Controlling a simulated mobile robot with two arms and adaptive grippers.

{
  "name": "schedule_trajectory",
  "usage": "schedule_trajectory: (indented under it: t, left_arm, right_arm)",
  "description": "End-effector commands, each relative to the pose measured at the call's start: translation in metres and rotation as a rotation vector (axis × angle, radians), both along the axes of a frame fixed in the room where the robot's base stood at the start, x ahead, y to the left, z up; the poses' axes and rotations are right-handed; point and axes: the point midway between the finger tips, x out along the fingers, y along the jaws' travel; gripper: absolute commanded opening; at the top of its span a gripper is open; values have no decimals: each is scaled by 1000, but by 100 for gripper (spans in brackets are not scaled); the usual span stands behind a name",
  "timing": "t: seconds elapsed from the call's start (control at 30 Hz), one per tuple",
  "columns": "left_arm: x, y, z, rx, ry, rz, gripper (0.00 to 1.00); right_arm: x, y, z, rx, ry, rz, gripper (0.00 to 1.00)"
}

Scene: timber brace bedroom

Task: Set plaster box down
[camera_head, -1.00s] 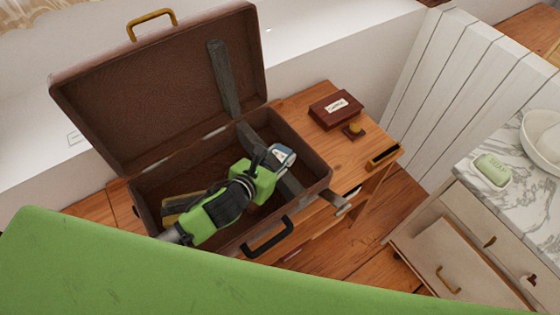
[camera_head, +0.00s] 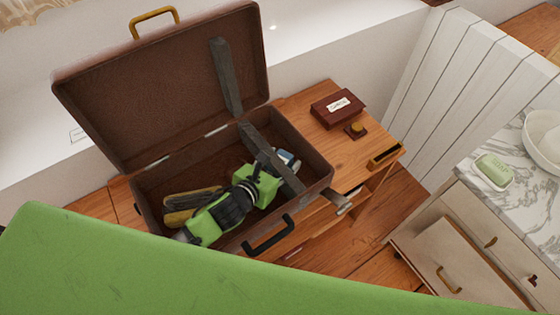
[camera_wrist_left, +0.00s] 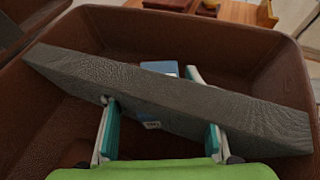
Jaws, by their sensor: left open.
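The plaster box (camera_head: 288,158), blue and white, is low inside the open brown suitcase (camera_head: 314,158), near its far right wall. It also shows in the left wrist view (camera_wrist_left: 160,68), partly hidden behind a dark grey strap (camera_wrist_left: 170,96). My left gripper (camera_head: 280,166) reaches down into the suitcase from the left. In the left wrist view its jaws are open, with a finger on each side of the box. The strap crosses over the fingers and hides part of them. Whether the box touches the suitcase floor cannot be told. My right gripper is not in view.
A yellowish-brown item (camera_head: 190,204) lies in the suitcase's left part. The raised lid (camera_head: 165,85) stands behind. A dark red box (camera_head: 337,108) and a small stamp-like item (camera_head: 356,129) sit on the wooden table (camera_head: 345,160). Soap (camera_head: 494,169) lies on the marble top.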

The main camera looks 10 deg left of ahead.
Motion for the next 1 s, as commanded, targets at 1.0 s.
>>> schedule_trajectory:
  t: [1.0]
  left_arm:
    - [-102,36,55,-1,-1,1,49]
  right_arm:
    - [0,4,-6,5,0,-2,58]
